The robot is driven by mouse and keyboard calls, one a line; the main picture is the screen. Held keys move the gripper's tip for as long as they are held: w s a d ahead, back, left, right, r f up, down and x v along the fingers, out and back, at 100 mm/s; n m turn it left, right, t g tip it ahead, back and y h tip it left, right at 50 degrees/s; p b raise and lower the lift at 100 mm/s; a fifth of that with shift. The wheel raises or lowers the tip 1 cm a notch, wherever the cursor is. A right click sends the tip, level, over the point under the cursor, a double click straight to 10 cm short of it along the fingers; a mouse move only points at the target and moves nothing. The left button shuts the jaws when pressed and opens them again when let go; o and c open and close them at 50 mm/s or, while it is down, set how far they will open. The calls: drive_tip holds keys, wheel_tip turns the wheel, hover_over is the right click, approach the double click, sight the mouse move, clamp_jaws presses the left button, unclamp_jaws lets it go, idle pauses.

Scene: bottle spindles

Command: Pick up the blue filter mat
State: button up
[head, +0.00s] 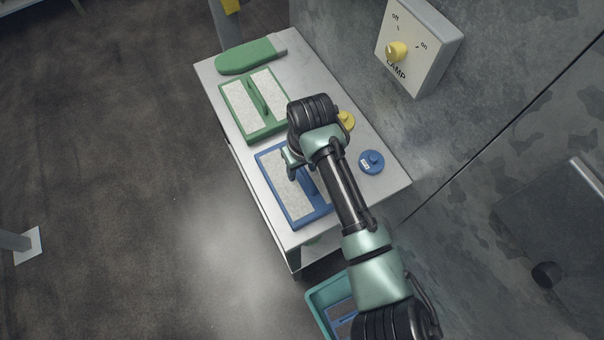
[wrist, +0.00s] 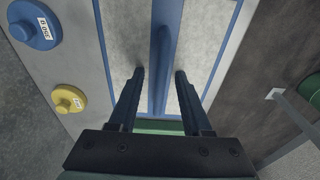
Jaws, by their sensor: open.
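The blue filter mat (head: 287,188) lies on the white table, with a blue frame, pale grey panels and a raised blue bar along its middle. My arm hides part of it in the head view. In the wrist view its middle bar (wrist: 162,50) runs up between the fingers of my gripper (wrist: 159,78). The gripper is open and empty, one finger on each side of the bar, with visible space between bar and fingers. I cannot tell how far above the mat the fingertips are. The gripper itself is mostly hidden in the head view.
A green filter mat (head: 240,108) and a green flat object (head: 247,56) lie farther along the table (head: 388,184). A blue knobbed disc (head: 371,162) and a yellow one (head: 346,120) sit near the wall. A switch box (head: 430,50) is on the wall. A teal crate (head: 318,298) stands below the table's near end.

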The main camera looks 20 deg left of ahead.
clamp_jaws()
idle(1.4)
